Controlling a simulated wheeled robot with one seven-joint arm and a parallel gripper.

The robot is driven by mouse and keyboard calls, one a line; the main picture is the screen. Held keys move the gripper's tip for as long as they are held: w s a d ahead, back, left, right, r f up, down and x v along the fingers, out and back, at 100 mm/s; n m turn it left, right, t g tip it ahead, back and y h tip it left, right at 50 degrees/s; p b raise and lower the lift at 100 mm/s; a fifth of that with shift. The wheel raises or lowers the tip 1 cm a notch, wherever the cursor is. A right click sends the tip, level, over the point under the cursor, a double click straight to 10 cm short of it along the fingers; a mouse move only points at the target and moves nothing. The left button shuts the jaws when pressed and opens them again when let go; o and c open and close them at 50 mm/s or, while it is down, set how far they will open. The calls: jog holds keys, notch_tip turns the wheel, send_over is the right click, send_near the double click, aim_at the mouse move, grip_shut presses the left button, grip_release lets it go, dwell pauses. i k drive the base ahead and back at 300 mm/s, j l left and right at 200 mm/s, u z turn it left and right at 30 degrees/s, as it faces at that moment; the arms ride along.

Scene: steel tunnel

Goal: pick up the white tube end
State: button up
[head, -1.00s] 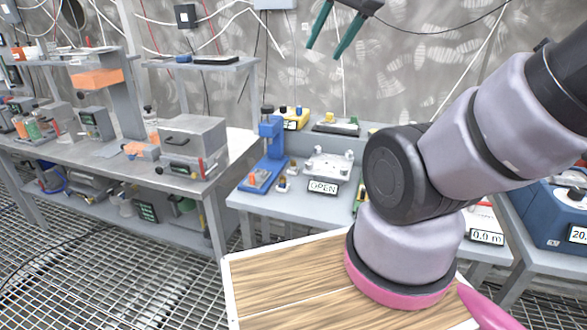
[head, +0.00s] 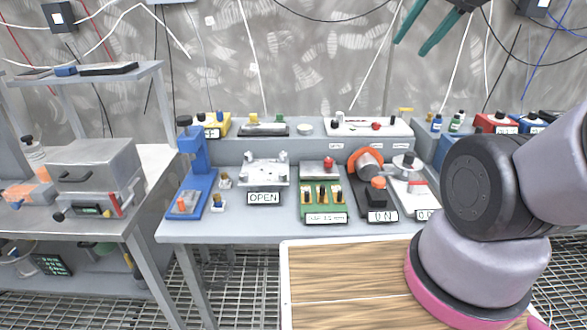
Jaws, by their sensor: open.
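My gripper (head: 411,48) is at the top right, high in front of the grey wall. Its two teal fingers are apart and empty. They point down and to the left, well above the bench. I cannot pick out a white tube end for certain. Several thin white lines hang on the wall, and one white line (head: 165,30) ends or bends at the upper left. I cannot tell whether any of these is the tube.
A grey bench (head: 235,226) ahead holds a blue stand (head: 195,170), a plate marked OPEN (head: 264,198) and a green block (head: 322,205). A side bench with a grey box (head: 100,170) stands left. A wood-topped board (head: 340,285) is close in front. Grating floor shows below.

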aim_at(224, 176)
jog(key=k+j+z, duration=0.15)
jog(key=j+z, duration=0.25)
jog(key=k+j+z, duration=0.15)
jog(key=j+z, duration=0.2)
jog(key=k+j+z, duration=0.2)
jog(key=z, duration=0.2)
jog(key=k+j, duration=0.15)
jog(key=j, duration=0.25)
jog(key=k+j, duration=0.1)
jog(key=j, duration=0.3)
jog(key=i+j, duration=0.15)
jog(key=j, duration=0.1)
